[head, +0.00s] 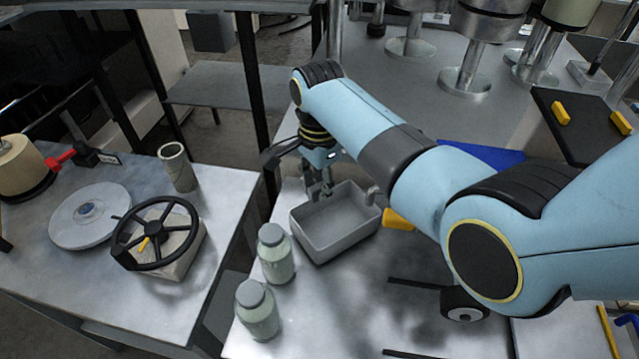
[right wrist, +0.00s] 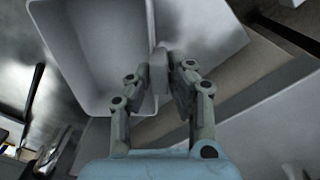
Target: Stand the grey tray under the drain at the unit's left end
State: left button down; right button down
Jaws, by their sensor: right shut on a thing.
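The grey tray (head: 338,243) is an open rectangular box at the left part of the right-hand metal bench, right side up. It also shows in the right wrist view (right wrist: 72,98), large and close. My right gripper (head: 322,190) reaches down at the tray's far side. In the right wrist view, my right gripper (right wrist: 167,78) is shut on the tray at its edge, around a small grey lug. I cannot tell whether the tray touches the bench or hangs just above it. My left gripper is not in view. I cannot make out the drain.
Two capped bottles (head: 275,255) (head: 257,310) stand just left of the tray. A yellow block (head: 398,219) lies to its right, partly behind my arm. Metal rollers (head: 465,45) stand farther back. A gap separates the left table (head: 215,210), with its black handwheel (head: 155,262), from this bench.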

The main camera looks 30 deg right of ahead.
jog(key=shift+f, duration=0.45)
jog(key=c, duration=1.1)
grip_release()
jog(key=shift+c, duration=0.2)
notch_tip(320, 180, up, 12)
